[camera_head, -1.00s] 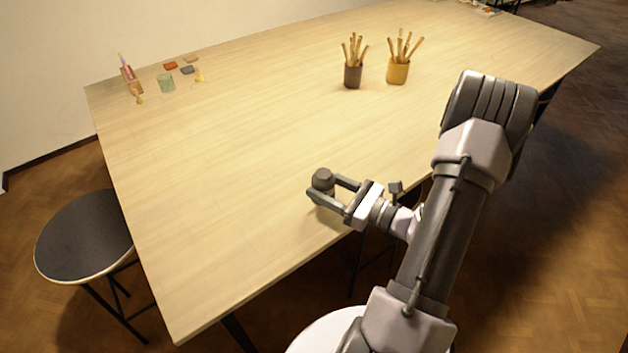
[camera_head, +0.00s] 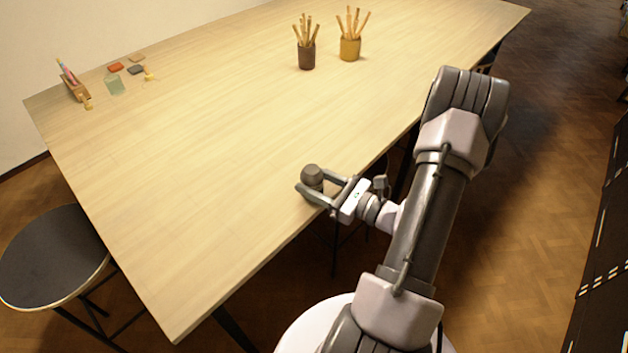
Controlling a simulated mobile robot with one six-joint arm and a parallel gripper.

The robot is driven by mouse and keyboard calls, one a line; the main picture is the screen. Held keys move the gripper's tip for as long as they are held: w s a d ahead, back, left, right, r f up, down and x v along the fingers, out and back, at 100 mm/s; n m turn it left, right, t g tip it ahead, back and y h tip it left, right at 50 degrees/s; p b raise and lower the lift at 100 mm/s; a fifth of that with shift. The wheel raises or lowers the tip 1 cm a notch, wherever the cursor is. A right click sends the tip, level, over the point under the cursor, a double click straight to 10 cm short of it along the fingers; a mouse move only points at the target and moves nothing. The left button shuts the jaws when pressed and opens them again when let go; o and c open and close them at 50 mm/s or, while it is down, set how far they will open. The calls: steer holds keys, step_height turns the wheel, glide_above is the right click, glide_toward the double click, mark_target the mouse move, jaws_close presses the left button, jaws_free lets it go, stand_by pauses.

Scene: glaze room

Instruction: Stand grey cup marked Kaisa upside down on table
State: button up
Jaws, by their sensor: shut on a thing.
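A small dark grey cup (camera_head: 312,174) is between the two fingers of my gripper (camera_head: 312,188) in the head view. The fingers are shut on its sides. Its upper end looks closed, but I cannot tell for sure which way up it is. No name can be read on it. The cup and gripper show over the near right edge of the pale wooden table (camera_head: 200,190). I cannot tell whether the cup touches the tabletop. The fingers hide the cup's lower part.
A dark brown pot (camera_head: 307,57) and a yellow pot (camera_head: 350,48) of wooden tools stand toward the back. A pale green cup (camera_head: 115,85), a red block (camera_head: 116,67) and small items lie far left. A black stool (camera_head: 52,255) stands at left. The table's middle is clear.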

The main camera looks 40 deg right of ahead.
steer(key=shift+f, duration=0.25)
steer(key=o, duration=1.3)
steer(key=shift+o, duration=0.2)
